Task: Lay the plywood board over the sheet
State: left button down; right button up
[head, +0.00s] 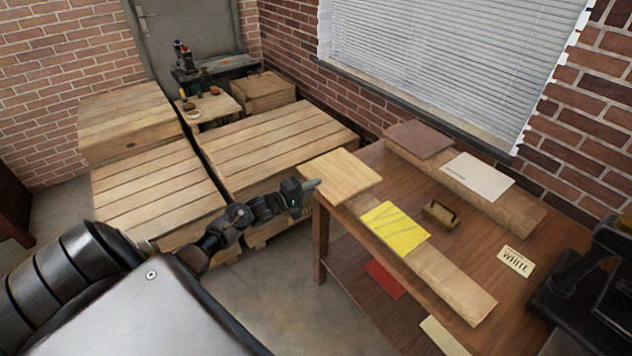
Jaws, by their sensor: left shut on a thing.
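A light plywood board (345,172) is at the near left corner of the wooden table, by the end of a long plank. My left gripper (308,187) is shut on its left edge. I cannot tell whether the board rests on the plank or hangs just above it. A yellow sheet (397,228) with dark lines lies on the plank, to the right of the board and not covered by it. A pale sheet (478,177) lies on the rear plank. My right gripper is not in view.
The table (480,240) carries a rear plank with a brown board (418,139), a small wooden block with a dark handle (440,213), and a card reading WHITE (515,261). A black machine (590,285) stands at the right. A red sheet (385,279) lies on the lower shelf.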

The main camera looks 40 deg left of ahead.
pick_arm(q)
jog(key=s+p, duration=0.1)
jog(key=s+a+r+p, duration=0.1)
jog(key=s+p, duration=0.1)
jog(key=s+r+p, duration=0.1)
jog(key=s, duration=0.1)
jog(key=shift+a+r+p, duration=0.2)
jog(key=shift+a+p, duration=0.05)
jog(key=shift+p, duration=0.15)
jog(key=p+v, duration=0.5)
jog(key=v, duration=1)
jog(key=shift+p, duration=0.35)
jog(key=shift+f, duration=0.1)
